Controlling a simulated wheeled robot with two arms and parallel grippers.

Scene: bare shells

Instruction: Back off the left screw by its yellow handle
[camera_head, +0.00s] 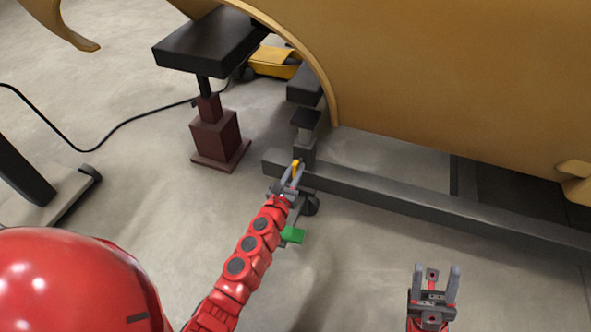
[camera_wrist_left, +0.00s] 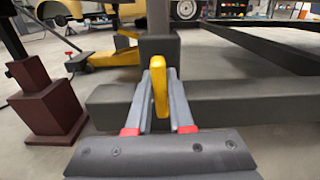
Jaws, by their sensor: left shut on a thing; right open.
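The yellow handle (camera_head: 296,167) is at the left end of a dark frame beam, below a dark upright post. My left gripper (camera_head: 291,177) is shut on it. In the left wrist view the yellow handle (camera_wrist_left: 159,86) stands upright between the two grey fingers of my left gripper (camera_wrist_left: 160,97). The screw itself is hidden behind the handle and the fingers. My right gripper (camera_head: 435,287) is open and empty above the floor at the lower right.
The dark beam (camera_head: 420,205) runs from the handle to the right, under a mustard car body shell (camera_head: 450,75). A dark red stand (camera_head: 217,138) is left of the handle. A green piece (camera_head: 292,235) shows beside my left arm. Floor is free between my arms.

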